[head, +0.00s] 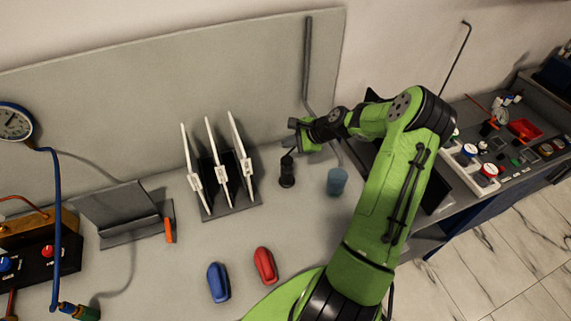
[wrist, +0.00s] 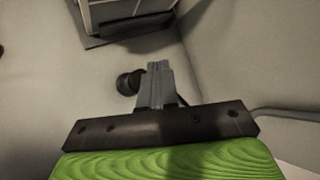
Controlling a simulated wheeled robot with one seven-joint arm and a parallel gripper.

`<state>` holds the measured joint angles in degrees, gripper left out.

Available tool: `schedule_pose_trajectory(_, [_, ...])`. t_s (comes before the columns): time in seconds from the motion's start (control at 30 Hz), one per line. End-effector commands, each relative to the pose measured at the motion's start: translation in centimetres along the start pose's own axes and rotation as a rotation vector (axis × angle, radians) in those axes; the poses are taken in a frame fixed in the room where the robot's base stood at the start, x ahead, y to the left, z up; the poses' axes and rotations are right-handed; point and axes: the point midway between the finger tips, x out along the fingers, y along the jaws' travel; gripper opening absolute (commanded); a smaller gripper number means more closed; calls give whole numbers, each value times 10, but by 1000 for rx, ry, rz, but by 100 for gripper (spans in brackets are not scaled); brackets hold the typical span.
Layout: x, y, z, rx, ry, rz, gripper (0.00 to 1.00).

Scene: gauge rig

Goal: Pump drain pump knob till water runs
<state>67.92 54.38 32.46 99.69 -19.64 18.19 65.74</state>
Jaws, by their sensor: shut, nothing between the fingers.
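The drain pump (head: 287,174) is a small dark upright cylinder on the bench, left of the blue cup. In the wrist view, a round black part, apparently the pump's knob (wrist: 129,83), shows just left of my fingertips. My gripper (head: 291,138) is above the pump in the head view, and its fingers are shut with nothing between them. In the wrist view, my gripper (wrist: 158,68) has its fingers together. I cannot tell whether they touch the knob. A translucent blue cup (head: 337,182) stands right of the pump. A grey pipe (head: 308,60) runs down the back panel towards the cup.
A rack of white-edged plates (head: 231,209) stands left of the pump. Blue (head: 218,282) and red (head: 265,265) handheld objects lie in front. A grey stand (head: 125,212) is farther left. My arm covers part of the bench at right.

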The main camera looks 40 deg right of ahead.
Motion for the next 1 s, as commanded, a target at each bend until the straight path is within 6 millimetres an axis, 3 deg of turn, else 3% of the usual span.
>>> schedule_pose_trajectory(0.1, [16,14,-15,4,2,-2,0])
schedule_pose_trajectory(0.3, [31,22,-22,-1,-2,1,0])
schedule_pose_trajectory(1.0, [30,21,-21,-2,-1,1,0])
